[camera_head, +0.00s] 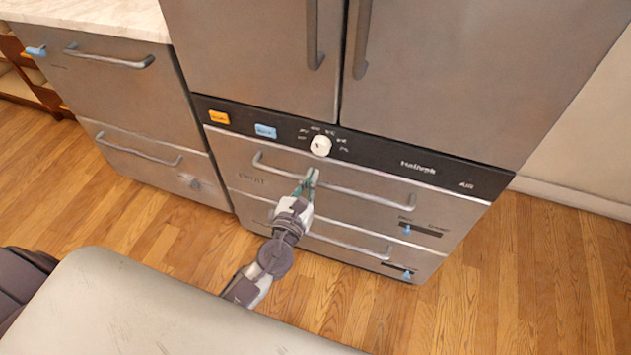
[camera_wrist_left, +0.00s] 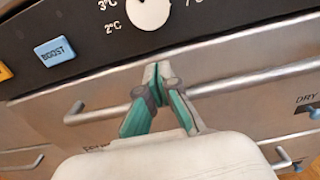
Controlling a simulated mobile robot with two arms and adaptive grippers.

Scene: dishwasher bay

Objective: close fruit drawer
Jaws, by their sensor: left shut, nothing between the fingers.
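The fridge has two stacked drawers below its dark control panel. The upper drawer (camera_head: 262,183), with faint lettering at its left, appears flush with the front. Its long bar handle (camera_head: 365,197) also shows in the left wrist view (camera_wrist_left: 245,82). The lower drawer (camera_head: 335,258) looks flush too. Which one is the fruit drawer I cannot read for certain. My left gripper (camera_head: 308,176) is shut and empty, with its fingertips at the middle of the upper handle. In the left wrist view the gripper (camera_wrist_left: 157,72) overlaps the bar; contact is unclear. My right gripper is not in view.
The control panel (camera_head: 385,158) has a white knob (camera_head: 320,145) and a blue button (camera_head: 265,131) just above the handle. A steel drawer cabinet (camera_head: 130,85) stands at the left. Wooden floor (camera_head: 540,270) is clear at the right.

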